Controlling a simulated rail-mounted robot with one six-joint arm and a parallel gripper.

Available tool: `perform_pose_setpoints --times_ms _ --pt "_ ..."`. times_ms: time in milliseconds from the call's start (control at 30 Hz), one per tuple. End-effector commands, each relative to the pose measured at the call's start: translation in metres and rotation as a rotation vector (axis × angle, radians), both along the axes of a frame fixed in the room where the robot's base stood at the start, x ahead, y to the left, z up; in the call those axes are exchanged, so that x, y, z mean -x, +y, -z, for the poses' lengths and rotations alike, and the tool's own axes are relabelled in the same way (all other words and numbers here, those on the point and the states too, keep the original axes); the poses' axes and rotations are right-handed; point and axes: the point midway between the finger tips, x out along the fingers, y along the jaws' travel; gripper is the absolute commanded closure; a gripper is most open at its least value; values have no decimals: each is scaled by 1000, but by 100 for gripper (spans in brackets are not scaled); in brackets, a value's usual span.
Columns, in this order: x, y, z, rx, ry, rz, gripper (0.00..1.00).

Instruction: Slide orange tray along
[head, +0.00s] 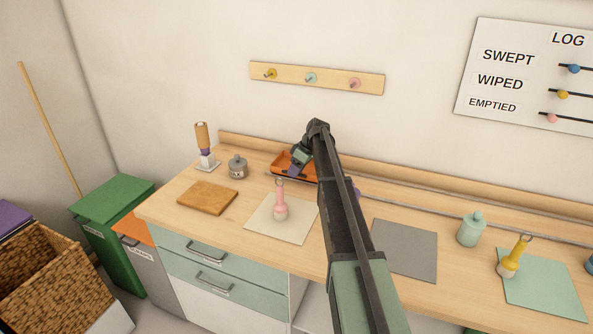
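The orange tray (281,170) sits at the back of the wooden counter, near the left end of a grey rail (440,220) that runs along the back. My gripper (297,162) is down at the tray, over its right part. My arm hides the tray's right side and part of the rail.
A pink bottle-like thing (280,205) stands on a cream mat (258,232) in front. A grey mat (404,250) lies bare. A teal jar (471,229) stands farther right.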

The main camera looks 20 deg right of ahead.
Motion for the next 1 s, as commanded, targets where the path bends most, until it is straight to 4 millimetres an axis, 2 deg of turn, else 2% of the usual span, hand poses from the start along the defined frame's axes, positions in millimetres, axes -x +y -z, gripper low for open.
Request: perform_pose_setpoints --times_ms 267,367,600,700,800,1000 --pt "0 -3 -6 1 -1 2 61" --pt "2 -8 -22 1 0 3 61" --pt "10 -30 -79 1 -1 2 61" --pt "14 -38 -95 0 0 1 61" --pt "15 -42 -101 1 1 0 61" --pt "16 -44 -98 1 0 -1 61"
